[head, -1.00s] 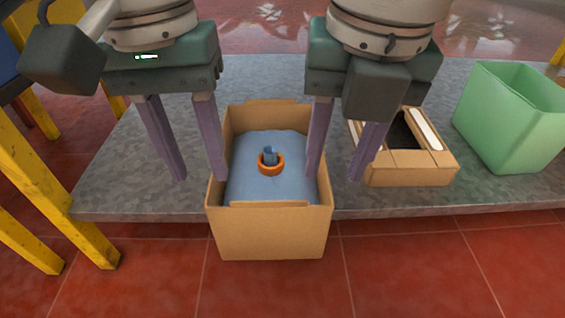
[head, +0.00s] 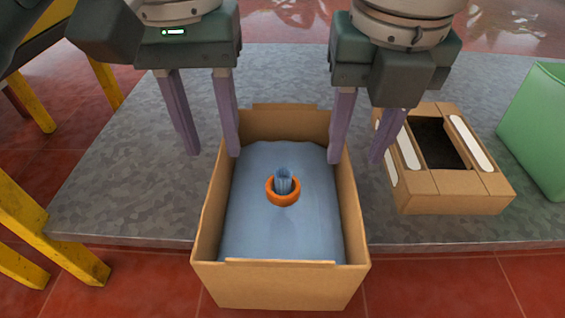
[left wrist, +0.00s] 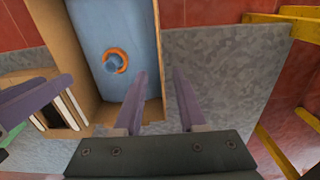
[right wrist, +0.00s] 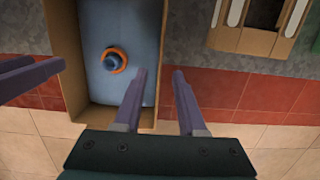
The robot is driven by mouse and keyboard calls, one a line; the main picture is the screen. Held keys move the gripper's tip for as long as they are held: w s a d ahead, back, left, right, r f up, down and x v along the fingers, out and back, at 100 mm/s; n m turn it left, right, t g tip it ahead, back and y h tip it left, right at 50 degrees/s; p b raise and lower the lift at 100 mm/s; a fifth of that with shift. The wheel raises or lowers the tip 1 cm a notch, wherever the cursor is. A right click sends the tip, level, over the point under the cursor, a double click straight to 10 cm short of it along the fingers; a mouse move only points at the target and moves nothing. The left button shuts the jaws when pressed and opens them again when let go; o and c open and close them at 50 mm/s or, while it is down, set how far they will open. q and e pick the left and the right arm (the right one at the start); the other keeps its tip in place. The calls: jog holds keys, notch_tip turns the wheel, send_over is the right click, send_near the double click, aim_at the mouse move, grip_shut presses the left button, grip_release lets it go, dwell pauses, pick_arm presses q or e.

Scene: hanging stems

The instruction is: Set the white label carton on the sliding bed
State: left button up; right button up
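A large open cardboard carton (head: 280,289) shows in the middle of the head view, filled with a blue bag (head: 245,205) whose neck pokes through an orange ring (head: 283,200). A lower cardboard carton with white strips (head: 455,190) on its top and a dark opening sits to its right on a grey mottled slab (head: 120,180). I cannot tell which surface is the sliding bed. My left gripper (head: 213,152) is open and empty at the big carton's left wall, one finger outside. My right gripper (head: 354,160) is open and empty at its right wall, one finger outside.
A green bin (head: 540,130) stands at the far right of the slab. Yellow frame legs (head: 60,245) are at the left. Red floor tiles (head: 130,275) lie in front of the slab. The slab is bare left of the big carton.

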aim_at(221, 186)
pick_arm(q)
jog(key=f, duration=0.7)
jog(key=shift+s+a+f, duration=0.1)
jog(key=shift+s+f, duration=0.15)
jog(key=shift+f, duration=0.1)
pick_arm(e)
jog(key=f, duration=0.7)
jog(key=shift+w+f, duration=0.25)
jog(key=shift+w, duration=0.1)
pick_arm(q)
jog(key=shift+f, duration=0.35)
pick_arm(e)
jog(key=shift+d+f, duration=0.1)
jog(key=shift+f, duration=0.2)
pick_arm(q)
grip_shut()
pick_arm(e)
grip_shut()
pick_arm(q)
jog(key=shift+r, duration=0.15)
pick_arm(e)
jog(key=shift+r, duration=0.1)
